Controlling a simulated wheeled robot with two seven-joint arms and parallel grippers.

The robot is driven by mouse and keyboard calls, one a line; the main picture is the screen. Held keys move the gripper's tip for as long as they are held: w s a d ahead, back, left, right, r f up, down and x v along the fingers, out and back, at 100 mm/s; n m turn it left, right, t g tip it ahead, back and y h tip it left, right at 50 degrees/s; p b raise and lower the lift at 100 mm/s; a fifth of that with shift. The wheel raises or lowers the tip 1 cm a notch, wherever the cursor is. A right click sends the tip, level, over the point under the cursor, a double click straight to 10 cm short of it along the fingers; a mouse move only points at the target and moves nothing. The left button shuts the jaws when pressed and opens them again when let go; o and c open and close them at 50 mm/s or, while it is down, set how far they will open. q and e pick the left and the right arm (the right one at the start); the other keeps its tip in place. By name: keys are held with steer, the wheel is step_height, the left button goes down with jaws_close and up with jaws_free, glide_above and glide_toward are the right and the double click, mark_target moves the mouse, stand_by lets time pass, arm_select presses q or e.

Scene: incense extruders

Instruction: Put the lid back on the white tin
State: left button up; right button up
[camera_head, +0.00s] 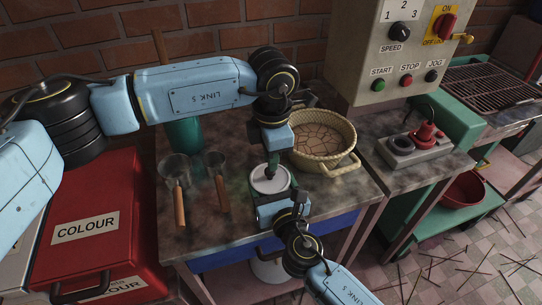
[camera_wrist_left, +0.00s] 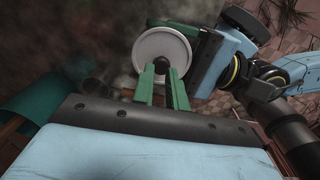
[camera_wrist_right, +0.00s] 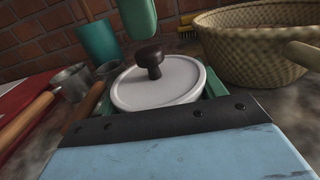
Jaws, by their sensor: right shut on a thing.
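The white tin (camera_head: 268,190) stands at the front of the table, mostly hidden by its lid and my right gripper. The round white lid (camera_wrist_right: 160,85) with a dark knob (camera_wrist_right: 149,58) lies on top of it and looks level. It also shows in the left wrist view (camera_wrist_left: 160,48). My right gripper (camera_head: 272,190) is shut on the tin from the front, one green finger on each side. My left gripper (camera_head: 271,165) points down over the knob, its fingers slightly apart. In the right wrist view its fingertip (camera_wrist_right: 138,35) is just above the knob, not around it.
A wicker basket (camera_head: 318,140) stands close to the right of the tin. A control box (camera_head: 400,45) stands at back right. A red case (camera_head: 90,215) is at left.

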arm_select(q)
steer(key=shift+f, duration=0.15)
steer(key=shift+f, duration=0.65)
stand_by(0.4)
steer(key=shift+r, duration=2.05)
arm_select(e)
steer(key=o, duration=1.4)
steer(key=shift+o, duration=0.2)
steer(key=v, duration=1.3)
steer(key=shift+s, duration=0.15)
